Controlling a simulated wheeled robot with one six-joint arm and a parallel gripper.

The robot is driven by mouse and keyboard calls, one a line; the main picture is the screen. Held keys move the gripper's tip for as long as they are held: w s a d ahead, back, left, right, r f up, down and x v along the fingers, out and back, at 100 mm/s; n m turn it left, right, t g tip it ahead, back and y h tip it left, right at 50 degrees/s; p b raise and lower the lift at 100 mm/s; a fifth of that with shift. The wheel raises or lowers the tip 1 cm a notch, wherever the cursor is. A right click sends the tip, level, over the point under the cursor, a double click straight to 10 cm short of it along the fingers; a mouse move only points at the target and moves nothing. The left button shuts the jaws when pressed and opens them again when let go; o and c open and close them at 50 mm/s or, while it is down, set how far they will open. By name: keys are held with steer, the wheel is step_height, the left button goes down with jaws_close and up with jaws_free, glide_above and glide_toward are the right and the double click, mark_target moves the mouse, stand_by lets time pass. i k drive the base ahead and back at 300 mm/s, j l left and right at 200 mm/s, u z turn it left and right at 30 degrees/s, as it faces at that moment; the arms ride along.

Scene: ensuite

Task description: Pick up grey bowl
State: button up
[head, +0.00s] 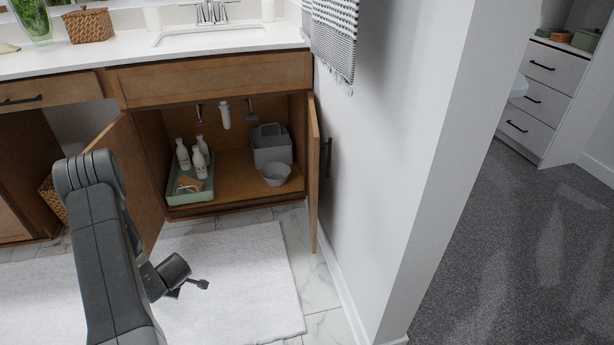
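The grey bowl (276,175) stands upright on the floor of the open cabinet under the sink, near its front right. It is in front of a grey caddy (271,145). My gripper (204,285) is low over the white rug, in front of and to the left of the cabinet, well apart from the bowl. It is small in the picture and partly turned away, so whether its fingers are open or shut is unclear. I see nothing held in it.
A green tray (190,196) with several white bottles and a brown-topped item fills the cabinet's left side. Open doors stand at left (134,170) and right (314,165). A wall (370,150) is close on the right. The white rug (240,270) in front is clear.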

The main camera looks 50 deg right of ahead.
mark_target(275, 174)
steer(key=i+l+z, duration=0.15)
steer(key=z, duration=0.3)
steer(key=i+z, duration=0.7)
steer(key=z, duration=0.15)
steer(key=i+l+u, duration=0.15)
steer(key=i+l, duration=0.15)
steer(key=i+l+u, duration=0.15)
steer(key=l, duration=0.25)
steer(key=i+l+u, duration=0.15)
steer(key=i+l, duration=0.25)
